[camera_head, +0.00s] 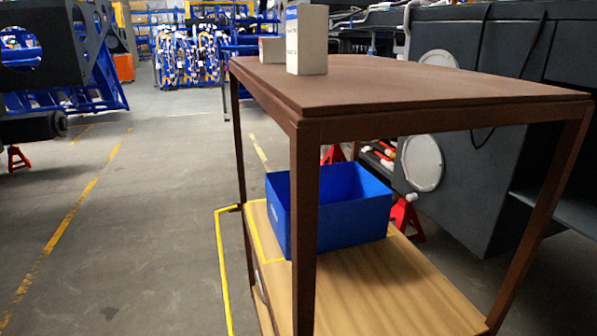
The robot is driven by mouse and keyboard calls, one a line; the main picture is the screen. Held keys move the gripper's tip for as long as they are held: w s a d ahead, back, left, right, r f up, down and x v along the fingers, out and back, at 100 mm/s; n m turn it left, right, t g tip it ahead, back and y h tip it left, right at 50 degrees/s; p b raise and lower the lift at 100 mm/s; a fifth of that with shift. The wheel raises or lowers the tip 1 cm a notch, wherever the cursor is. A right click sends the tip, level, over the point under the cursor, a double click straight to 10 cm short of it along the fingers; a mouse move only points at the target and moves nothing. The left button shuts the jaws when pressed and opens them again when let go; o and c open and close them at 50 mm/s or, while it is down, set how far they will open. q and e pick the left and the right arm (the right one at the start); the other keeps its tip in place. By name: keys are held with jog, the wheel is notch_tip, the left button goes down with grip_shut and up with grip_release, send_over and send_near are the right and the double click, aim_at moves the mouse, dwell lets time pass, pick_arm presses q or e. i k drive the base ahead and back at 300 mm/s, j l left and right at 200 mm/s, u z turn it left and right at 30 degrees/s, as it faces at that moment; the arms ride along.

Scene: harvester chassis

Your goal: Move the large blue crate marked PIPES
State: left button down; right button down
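A large blue open-top crate (352,208) sits on the wooden lower shelf (385,290) of a brown table. A small pale marking shows on its left side, too small to read. The table's near left leg stands in front of the crate and hides part of it. The crate appears empty where I can see inside. Neither of my grippers is in view.
The brown tabletop (400,88) holds a white box (307,40) and a smaller box (271,50). Dark machinery (480,170) and a red jack stand (406,215) are behind on the right. The grey floor (150,220) at left is open.

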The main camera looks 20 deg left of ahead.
aim_at(356, 206)
jog(key=i+l+u, duration=0.2)
jog(key=l+u, duration=0.25)
jog(key=l, duration=0.4)
jog(key=l+u, duration=0.5)
jog(key=l, duration=0.35)
jog(key=l+u, duration=0.45)
jog(key=l, duration=0.45)
jog(key=i+l+u, duration=0.1)
jog(key=l+u, duration=0.75)
jog(key=l, duration=0.25)
jog(key=l+u, duration=0.45)
jog(key=l, duration=0.15)
jog(key=k+l+u, duration=0.2)
jog(key=l+u, duration=0.2)
jog(key=k+l+u, duration=0.2)
jog(key=l+u, duration=0.25)
jog(key=l, duration=0.15)
jog(key=i+l+u, duration=0.15)
jog(key=l+u, duration=0.25)
jog(key=l, duration=0.9)
jog(key=l+u, duration=0.45)
jog(key=l, duration=0.8)
jog(key=k, duration=0.05)
